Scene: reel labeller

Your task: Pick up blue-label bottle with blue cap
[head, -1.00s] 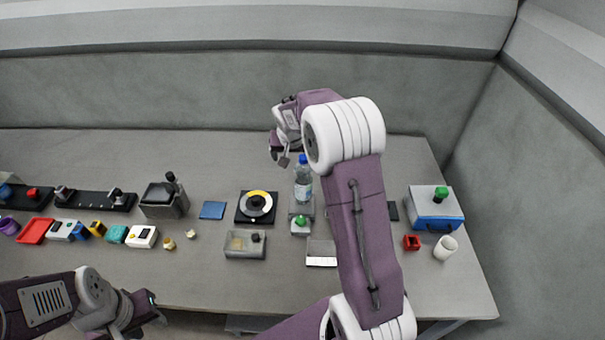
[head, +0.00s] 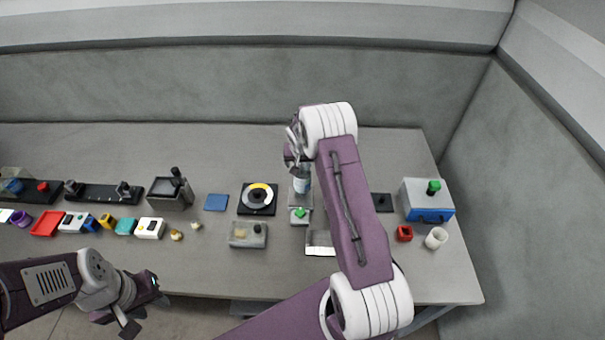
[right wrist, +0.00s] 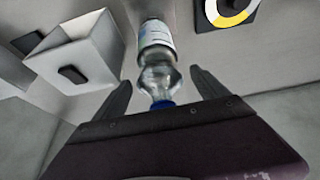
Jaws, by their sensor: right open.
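The bottle (head: 302,184) stands upright on a small station on the table, its top hidden by my right gripper in the head view. In the right wrist view the clear bottle (right wrist: 157,70) shows a white-and-blue label, and its blue cap (right wrist: 162,104) is close to my palm. My right gripper (right wrist: 160,88) is open, with one finger on each side of the bottle's neck and a gap on both sides. In the head view my right gripper (head: 294,158) is over the bottle. My left gripper (head: 142,304) is low at the left front, away from the bottle; its jaws are unclear.
A green-knobbed block (head: 299,214) is just in front of the bottle. A dial with a yellow-and-white ring (head: 257,198) is left of it. A blue-and-grey box (head: 428,203), red cup (head: 404,233) and white cup (head: 436,238) stand at right. Several small items line the left.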

